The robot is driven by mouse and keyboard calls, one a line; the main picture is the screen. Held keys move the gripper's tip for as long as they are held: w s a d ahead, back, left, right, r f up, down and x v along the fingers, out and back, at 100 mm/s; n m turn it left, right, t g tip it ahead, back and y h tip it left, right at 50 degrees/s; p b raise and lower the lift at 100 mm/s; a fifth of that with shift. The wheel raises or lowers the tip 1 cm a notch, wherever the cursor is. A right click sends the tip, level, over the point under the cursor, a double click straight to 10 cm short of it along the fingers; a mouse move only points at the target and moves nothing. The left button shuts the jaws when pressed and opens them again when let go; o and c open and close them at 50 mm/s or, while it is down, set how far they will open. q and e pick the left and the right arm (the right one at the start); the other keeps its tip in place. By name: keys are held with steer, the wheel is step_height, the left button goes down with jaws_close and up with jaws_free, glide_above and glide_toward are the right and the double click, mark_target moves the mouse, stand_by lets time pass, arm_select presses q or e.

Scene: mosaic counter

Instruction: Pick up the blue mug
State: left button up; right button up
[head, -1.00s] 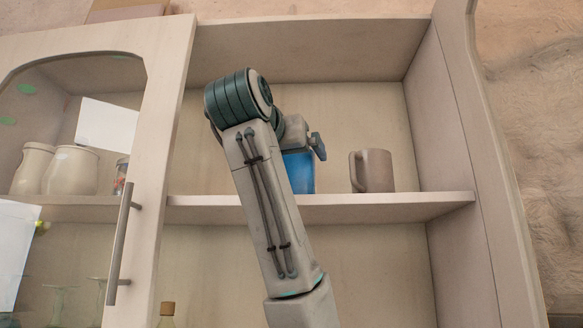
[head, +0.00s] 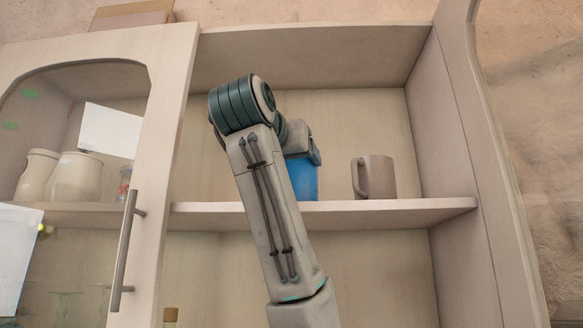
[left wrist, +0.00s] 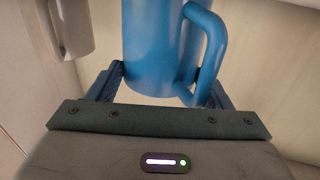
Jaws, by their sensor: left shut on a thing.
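The blue mug (head: 304,180) is on the upper shelf in the head view, partly hidden behind my left arm and gripper. In the left wrist view the blue mug (left wrist: 150,45) is upright in the picture, with its handle to the right. My left gripper (left wrist: 155,82) is shut on the mug, one finger on each side of its body. In the head view my left gripper (head: 305,150) overlaps the top of the mug. I cannot tell whether the mug's base touches the shelf. My right gripper is not in view.
A grey-brown mug (head: 375,177) stands right of the blue mug on the shelf (head: 400,211). A glass-fronted cabinet door (head: 165,120) with a bar handle is at left, with cream jars (head: 75,176) behind it. The cabinet side wall (head: 455,150) bounds the right.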

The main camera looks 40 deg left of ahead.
arm_select(q)
steer(key=shift+r+b, duration=0.3)
steer(key=shift+r, duration=0.2)
steer(key=s+d+r+b, duration=0.1)
steer(key=s+r+b, duration=0.1)
steer(key=s+b, duration=0.3)
steer(key=s+d+r+b, duration=0.1)
steer(key=s+b, duration=0.4)
steer(key=s, duration=0.6)
steer(key=shift+d+r, duration=0.3)
steer(key=shift+r, duration=0.1)
